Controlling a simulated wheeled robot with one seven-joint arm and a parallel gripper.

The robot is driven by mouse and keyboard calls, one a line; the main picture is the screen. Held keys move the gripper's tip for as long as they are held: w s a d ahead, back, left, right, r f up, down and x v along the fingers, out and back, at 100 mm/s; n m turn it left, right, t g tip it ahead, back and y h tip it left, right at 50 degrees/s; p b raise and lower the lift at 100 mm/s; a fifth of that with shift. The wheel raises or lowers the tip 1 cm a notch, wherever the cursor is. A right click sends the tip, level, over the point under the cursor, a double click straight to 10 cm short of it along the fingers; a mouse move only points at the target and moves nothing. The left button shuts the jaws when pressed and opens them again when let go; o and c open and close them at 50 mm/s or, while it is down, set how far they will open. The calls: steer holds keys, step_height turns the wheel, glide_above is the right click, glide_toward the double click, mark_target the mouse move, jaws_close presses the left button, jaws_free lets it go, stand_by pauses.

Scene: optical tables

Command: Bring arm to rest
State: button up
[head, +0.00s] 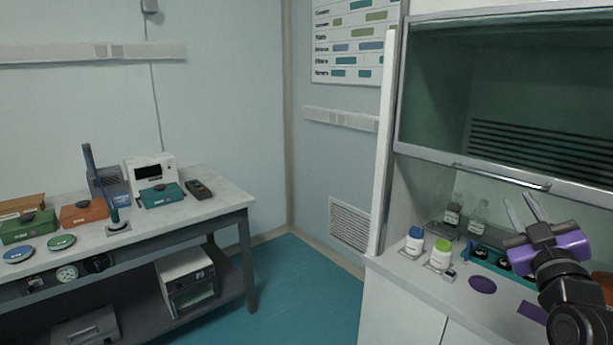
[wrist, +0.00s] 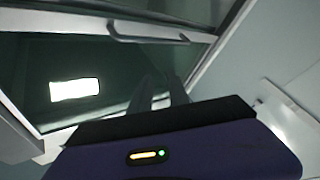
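My gripper (head: 517,196) is raised in front of the fume hood at the right of the head view. Its two pale fingers point up and to the left with a gap between them, and nothing is held. Its purple body (head: 560,248) hides part of the hood's worktop. In the wrist view the fingers (wrist: 158,92) show dark in front of the hood's glass sash (wrist: 100,60), with empty space between them.
The raised sash (head: 510,178) is close. A bench (head: 215,204) with boxes stands left; the floor (head: 305,290) between is clear.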

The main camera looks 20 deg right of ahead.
steer(key=s+a+f+m+t+y, duration=0.1)
steer(key=s+a+f+m+y, duration=0.1)
steer(key=s+a+f, duration=0.55)
steer(key=s+a+f+m+y, duration=0.2)
steer(key=s+a+f, duration=0.2)
steer(key=a+f, duration=0.7)
steer(key=s+a+f+n+g+y, duration=0.1)
steer(key=s+a+f+g+y, duration=0.1)
steer(key=s+a, duration=0.6)
steer(key=s+a+f+n+g+y, duration=0.2)
steer(key=s+a+f+y, duration=0.3)
steer(key=s+a, duration=0.4)
steer(key=s+f, duration=0.1)
steer(key=s, duration=0.3)
steer(key=shift+s+a+f+n, duration=0.25)
steer(key=shift+s+f+n, duration=0.05)
steer(key=shift+s, duration=0.05)
